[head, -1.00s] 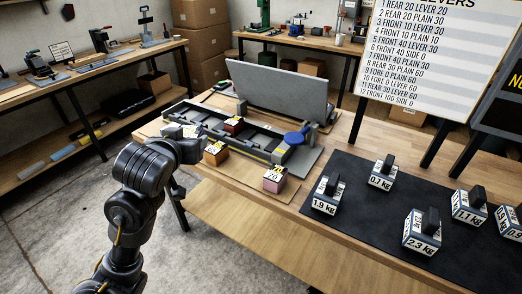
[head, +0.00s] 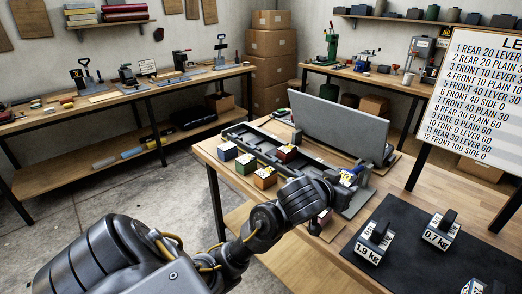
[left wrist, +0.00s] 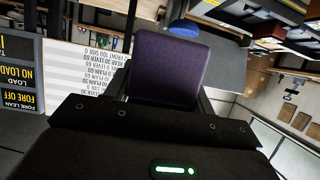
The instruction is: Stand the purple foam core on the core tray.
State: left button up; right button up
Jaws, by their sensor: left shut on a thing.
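My left gripper (head: 325,205) is low at the front right of the bench fixture, mostly hidden by my own wrist in the head view. In the left wrist view it is shut on the purple foam core (left wrist: 170,65), a smooth dark purple block that sticks out beyond the fingers. In the head view only a small pinkish part of the core (head: 318,224) shows beneath the wrist. I cannot tell whether it touches the board below. I cannot tell for sure which surface is the core tray. My right gripper is not in view.
Several coloured labelled blocks, including an orange one (head: 265,177) and a dark red one (head: 286,153), stand at the long black fixture (head: 239,131). A grey upright panel (head: 340,127) rises behind. Labelled weights (head: 374,242) stand on a black mat (head: 400,275) at right.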

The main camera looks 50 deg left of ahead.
pick_arm(q)
jog(key=s+a+f+p, duration=0.1)
jog(key=s+a+f, duration=0.2)
jog(key=a, duration=0.4)
jog(key=s+a+f, duration=0.3)
jog(key=s+a, duration=0.1)
jog(key=a, duration=0.4)
jog(key=shift+m+h, duration=0.4)
jog(key=w+a+f+b, duration=0.1)
jog(key=w+f, duration=0.2)
jog(key=w, duration=0.1)
jog(key=w+a+f+b, duration=0.1)
jog(key=w+f+b, duration=0.1)
jog(key=w+f, duration=0.1)
jog(key=w+a+f+b, duration=0.1)
jog(key=w+a+f, duration=0.1)
jog(key=w+f, duration=0.1)
jog(key=shift+w+a+f, duration=0.1)
jog(key=shift+w, duration=0.75)
jog(key=shift+w+a+f+b, duration=0.15)
jog(key=shift+f+b, duration=0.3)
jog(key=shift+f, duration=1.35)
